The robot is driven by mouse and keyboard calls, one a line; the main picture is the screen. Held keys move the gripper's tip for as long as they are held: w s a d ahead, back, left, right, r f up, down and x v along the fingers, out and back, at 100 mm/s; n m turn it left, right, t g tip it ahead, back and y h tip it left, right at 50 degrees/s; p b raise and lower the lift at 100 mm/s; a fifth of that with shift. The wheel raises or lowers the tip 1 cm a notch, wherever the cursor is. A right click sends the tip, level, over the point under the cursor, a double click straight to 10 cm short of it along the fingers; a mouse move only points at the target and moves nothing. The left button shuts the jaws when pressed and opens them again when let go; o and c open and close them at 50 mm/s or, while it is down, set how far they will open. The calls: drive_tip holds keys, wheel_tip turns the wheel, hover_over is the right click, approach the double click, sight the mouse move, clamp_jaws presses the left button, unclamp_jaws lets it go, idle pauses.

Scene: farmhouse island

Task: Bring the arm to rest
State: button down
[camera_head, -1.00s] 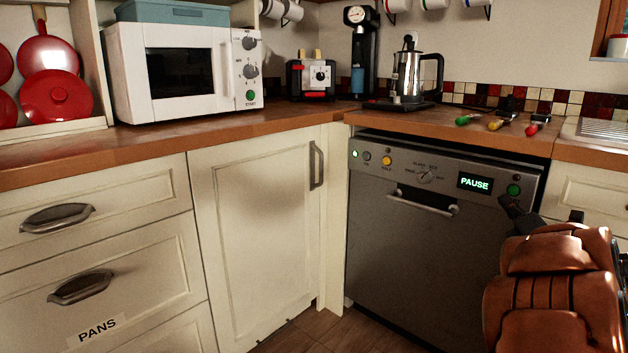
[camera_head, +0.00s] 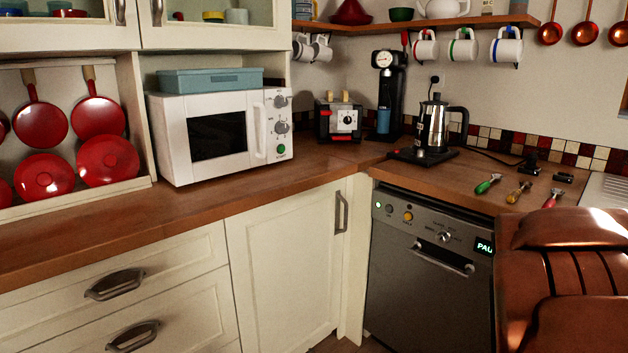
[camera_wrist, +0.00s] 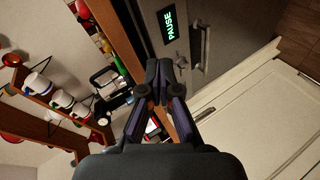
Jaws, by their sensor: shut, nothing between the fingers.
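My gripper (camera_wrist: 166,82) shows in the wrist view with its two dark fingers together and nothing between them. It is in front of the dishwasher and the counter edge, and I see no contact with either. In the head view my brown arm covers the lower right, and the gripper itself is hidden or out of frame there. The dishwasher (camera_head: 415,290) stands closed under the counter. Its display (camera_head: 484,246) is partly covered by my arm; in the wrist view the display (camera_wrist: 168,24) reads PAUSE.
The wooden counter (camera_head: 290,185) holds a microwave (camera_head: 215,135), a toaster (camera_head: 338,121), a coffee machine (camera_head: 390,90), a kettle (camera_head: 433,127) and several coloured-handled tools (camera_head: 518,192). Mugs (camera_head: 464,48) hang under the shelf. Cabinet fronts (camera_head: 285,270) bound the space below.

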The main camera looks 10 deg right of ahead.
drive_tip(key=s+a+r+m+g+y+p, duration=0.2)
drive_tip(key=s+a+r+g+p, duration=0.1)
drive_tip(key=s+a+p, duration=0.4)
drive_tip(key=s+a+r+m+g+y+p, duration=0.2)
drive_tip(key=s+a+p, duration=0.4)
drive_tip(key=s+a, duration=0.8)
drive_tip(key=s+a+r+m+g+y+p, duration=0.2)
drive_tip(key=s+a+r+g+y+p, duration=0.2)
drive_tip(key=s+a, duration=0.6)
drive_tip(key=a+g+p, duration=0.1)
drive_tip(key=g+p, duration=0.1)
drive_tip(key=p, duration=0.1)
drive_tip(key=shift+s+r+g+p, duration=0.15)
drive_tip(key=shift+r+g+p, duration=0.15)
drive_tip(key=shift+r, duration=0.1)
drive_tip(key=shift+m, duration=0.3)
